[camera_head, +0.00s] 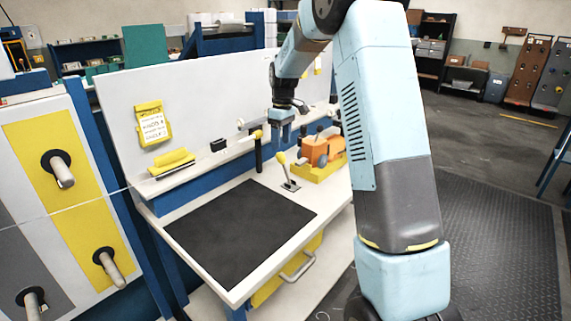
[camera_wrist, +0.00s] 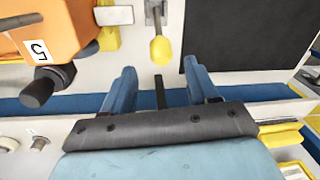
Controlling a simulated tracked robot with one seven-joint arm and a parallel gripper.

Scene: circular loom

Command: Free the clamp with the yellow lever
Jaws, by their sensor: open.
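The yellow-knobbed lever (camera_head: 281,161) leans up from a small metal clamp base (camera_head: 291,186) on the white bench top, beside the dark mat. In the wrist view the lever's yellow knob (camera_wrist: 160,50) lies just beyond the fingertips, roughly centred between them, with its metal base (camera_wrist: 155,13) at the top edge. My gripper (camera_head: 283,144) is open, pointing down above the bench near the lever. Its two blue fingers (camera_wrist: 159,68) stand apart in the wrist view with nothing held between them. Whether a fingertip touches the knob cannot be told.
An orange block marked 5 (camera_wrist: 40,40) with dark knobs stands close beside the lever; it also shows in the head view (camera_head: 314,150). A black post with a yellow top (camera_head: 258,152) stands on the other side. The dark mat (camera_head: 240,230) is clear.

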